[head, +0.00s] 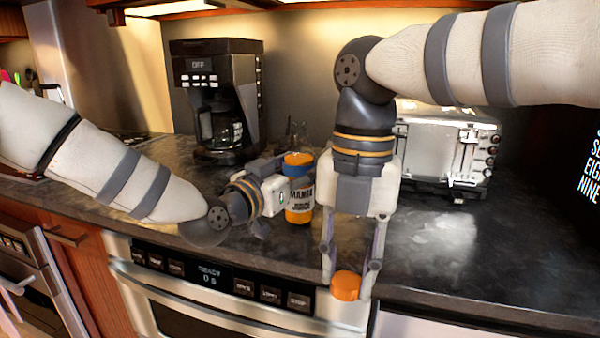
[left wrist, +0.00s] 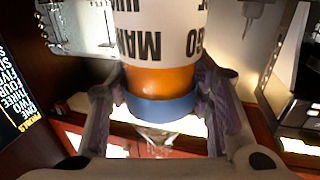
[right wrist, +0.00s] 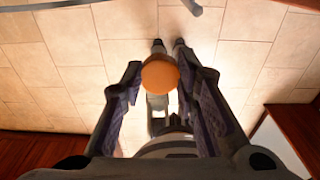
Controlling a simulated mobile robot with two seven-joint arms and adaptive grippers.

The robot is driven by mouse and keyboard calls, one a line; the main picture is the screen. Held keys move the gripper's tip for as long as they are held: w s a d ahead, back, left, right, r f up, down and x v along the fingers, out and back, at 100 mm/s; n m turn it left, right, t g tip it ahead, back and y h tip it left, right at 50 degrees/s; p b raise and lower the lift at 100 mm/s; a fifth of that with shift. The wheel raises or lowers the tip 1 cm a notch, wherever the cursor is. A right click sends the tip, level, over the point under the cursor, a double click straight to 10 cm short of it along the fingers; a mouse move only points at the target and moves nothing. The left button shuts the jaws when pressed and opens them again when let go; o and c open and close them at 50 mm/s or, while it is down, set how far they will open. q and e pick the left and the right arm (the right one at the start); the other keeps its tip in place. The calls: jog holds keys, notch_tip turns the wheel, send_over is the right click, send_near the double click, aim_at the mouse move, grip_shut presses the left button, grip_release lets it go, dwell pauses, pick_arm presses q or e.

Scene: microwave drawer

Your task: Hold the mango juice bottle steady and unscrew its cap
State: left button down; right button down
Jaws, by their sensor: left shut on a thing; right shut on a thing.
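The mango juice bottle (head: 300,196) stands upright above the counter, orange with a white label and a blue band at its top. It looks upside down in the left wrist view (left wrist: 162,45). My left gripper (head: 284,172) is shut on its upper part, with the fingers on either side of the blue band. My right gripper (head: 347,284) is shut on the orange cap (head: 346,286), apart from the bottle and nearer the counter's front edge. The cap shows as an orange disc between the fingers in the right wrist view (right wrist: 160,74). I cannot tell whether the bottle touches the counter.
A black coffee maker (head: 215,100) stands at the back left. A silver toaster oven (head: 440,145) stands behind my right arm. The dark counter (head: 470,250) is clear at the right. An oven (head: 220,290) is below its front edge.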

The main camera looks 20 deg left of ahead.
pick_arm(q)
jog(key=shift+f, duration=0.1)
jog(key=shift+f, duration=0.1)
jog(key=c, duration=0.8)
grip_release()
jog(key=shift+f, duration=0.1)
